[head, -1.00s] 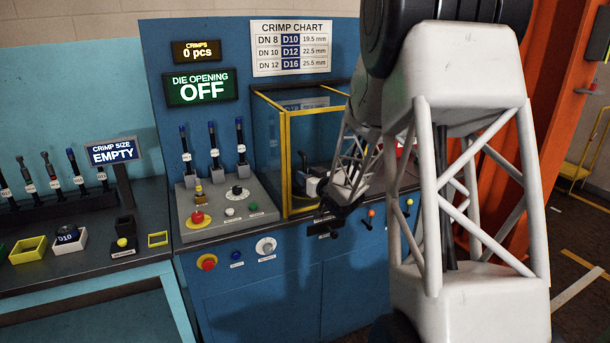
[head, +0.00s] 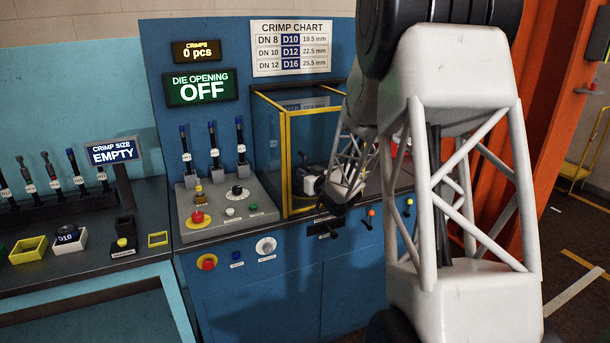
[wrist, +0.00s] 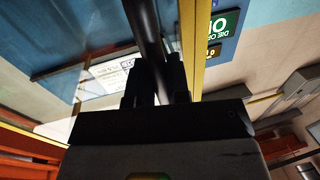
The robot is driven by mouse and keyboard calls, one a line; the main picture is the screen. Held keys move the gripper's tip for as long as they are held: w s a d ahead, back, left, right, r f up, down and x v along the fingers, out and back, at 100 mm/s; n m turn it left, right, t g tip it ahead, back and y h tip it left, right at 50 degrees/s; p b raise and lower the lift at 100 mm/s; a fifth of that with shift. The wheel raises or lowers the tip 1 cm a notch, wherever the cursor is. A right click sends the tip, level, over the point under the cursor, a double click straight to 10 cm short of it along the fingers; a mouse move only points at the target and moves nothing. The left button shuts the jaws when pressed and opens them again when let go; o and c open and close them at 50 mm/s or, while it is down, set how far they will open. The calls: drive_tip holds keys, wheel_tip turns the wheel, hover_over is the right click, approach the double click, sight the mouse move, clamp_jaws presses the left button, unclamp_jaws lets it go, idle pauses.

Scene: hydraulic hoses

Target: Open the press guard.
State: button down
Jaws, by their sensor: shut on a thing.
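The press guard (head: 288,155) is a clear-panelled box with a yellow frame on the blue press bench. Its front frame looks closed in the head view. A dark upright bar (head: 303,158), apparently its handle, stands at the front. In the wrist view the black bar (wrist: 146,30) runs down between the two fingers of my gripper (wrist: 154,82). My gripper (head: 311,183) is shut on that bar, low at the front of the guard. Its fingertips are hard to make out in the head view. A yellow frame post (wrist: 190,50) runs close beside the fingers.
A control panel (head: 225,208) with a red stop button and several levers stands left of the guard. Small knobs (head: 371,213) stick out of the bench front below my wrist. An orange post (head: 525,130) stands at the right behind my arm.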

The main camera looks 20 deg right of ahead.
drive_tip(key=d, duration=2.5)
drive_tip(key=shift+d, duration=0.3)
drive_tip(key=c, duration=1.1)
unclamp_jaws()
drive_tip(key=shift+s, duration=0.1)
drive_tip(key=s+d, duration=0.1)
drive_tip(key=s, duration=0.6)
drive_tip(key=shift+s+d, duration=0.25)
